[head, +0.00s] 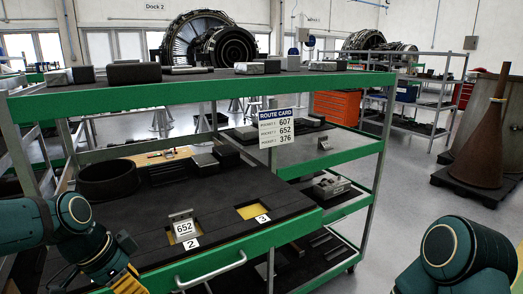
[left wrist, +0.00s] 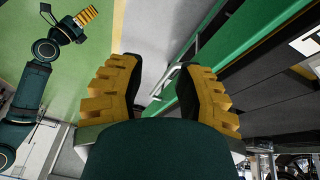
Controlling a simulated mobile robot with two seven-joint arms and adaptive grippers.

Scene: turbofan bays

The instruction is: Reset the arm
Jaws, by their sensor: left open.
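My left arm comes in at the lower left of the head view. Its yellow-fingered left gripper (head: 127,281) is low at the front of the green cart (head: 215,262), partly cut off by the picture edge. In the left wrist view the left gripper (left wrist: 157,70) is open, with its fingers apart and nothing between them, beside the cart's green edge. My right arm shows at the lower right of the head view, its gripper out of that picture. A teal arm with a yellow right gripper (left wrist: 86,17) shows at the upper left of the left wrist view; its opening is unclear.
A plate marked 652 (head: 183,228) stands at pocket 2 of the cart's dark deck; yellow pocket 3 (head: 250,212) looks empty. A route card (head: 278,128) hangs from the upper shelf. A brown cone (head: 483,135) stands on a black pallet at right. Floor shows between.

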